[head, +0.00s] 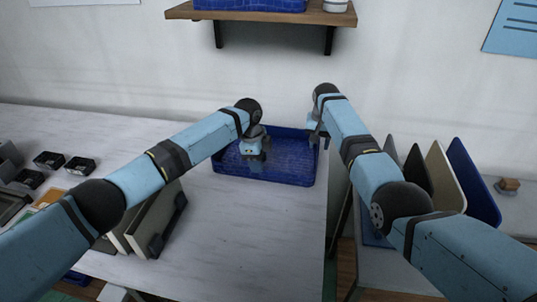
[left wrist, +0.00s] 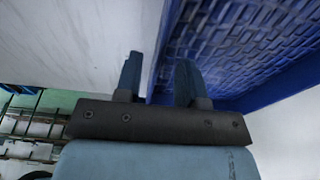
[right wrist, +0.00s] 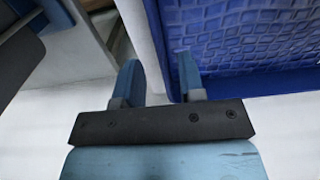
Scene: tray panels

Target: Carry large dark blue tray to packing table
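The large dark blue tray (head: 290,180) lies flat on the white marbled table, near its right end and close to the wall. My left gripper (head: 265,155) is over the tray in the head view. In the left wrist view its fingers (left wrist: 158,82) stand apart, one on each side of a tray wall (left wrist: 163,60). My right gripper (head: 318,137) is at the tray's far right corner. In the right wrist view its fingers (right wrist: 160,82) are also apart, with a tray wall (right wrist: 165,45) between them. I see no clear finger contact. Neither table is labelled as the packing table.
A wall shelf (head: 270,17) with a blue tray is above. Upright panels (head: 470,185) stand on a surface at the right, across a gap from the table (head: 230,240). Panels in a rack (head: 155,220) and small black bins (head: 80,165) are at the left.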

